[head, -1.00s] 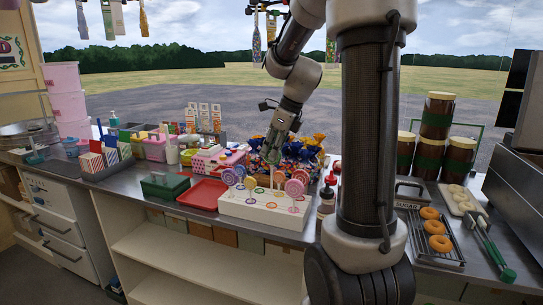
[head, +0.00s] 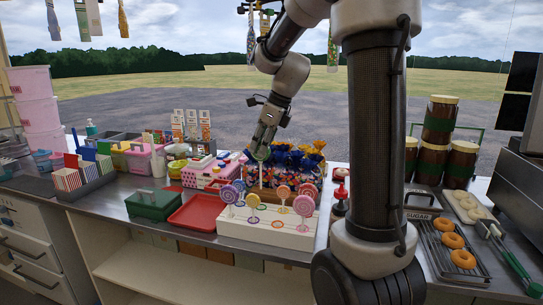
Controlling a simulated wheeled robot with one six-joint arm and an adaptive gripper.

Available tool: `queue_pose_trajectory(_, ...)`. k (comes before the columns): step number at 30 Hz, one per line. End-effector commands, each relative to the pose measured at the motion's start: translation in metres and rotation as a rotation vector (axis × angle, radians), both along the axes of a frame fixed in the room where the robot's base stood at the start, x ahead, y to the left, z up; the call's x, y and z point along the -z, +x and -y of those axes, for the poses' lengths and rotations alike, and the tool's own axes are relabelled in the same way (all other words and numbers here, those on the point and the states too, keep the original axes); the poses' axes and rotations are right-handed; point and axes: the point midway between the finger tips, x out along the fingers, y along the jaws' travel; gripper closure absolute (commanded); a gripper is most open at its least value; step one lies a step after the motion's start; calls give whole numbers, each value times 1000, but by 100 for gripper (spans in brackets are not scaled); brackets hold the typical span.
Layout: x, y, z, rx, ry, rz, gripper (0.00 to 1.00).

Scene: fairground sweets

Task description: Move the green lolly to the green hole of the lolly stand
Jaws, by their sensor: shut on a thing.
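My gripper (head: 264,144) is shut on the green lolly (head: 261,154), whose pale stick hangs down nearly upright. I hold it above and behind the white lolly stand (head: 265,236). The stand sits at the front of the counter, with several purple, yellow, orange and pink lollies upright in it, including a pink lolly (head: 303,206) at the right and a yellow lolly (head: 253,201) near the middle. Coloured rings mark holes on its top. The green hole is too small to tell apart here.
A red tray (head: 196,226) and a dark green box (head: 153,205) lie left of the stand. Blue and gold wrapped sweets (head: 295,158) stand behind it. A red-topped bottle (head: 340,190) is close on its right. The air above the stand is clear.

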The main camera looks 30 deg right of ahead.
Motion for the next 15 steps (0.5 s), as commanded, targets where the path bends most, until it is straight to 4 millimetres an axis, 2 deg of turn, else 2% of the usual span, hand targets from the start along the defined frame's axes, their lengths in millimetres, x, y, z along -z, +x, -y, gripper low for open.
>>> queue_pose_trajectory(5,6,1,-3,-6,0,-3,100)
queue_pose_trajectory(15,43,1,-3,-5,1,-2,100)
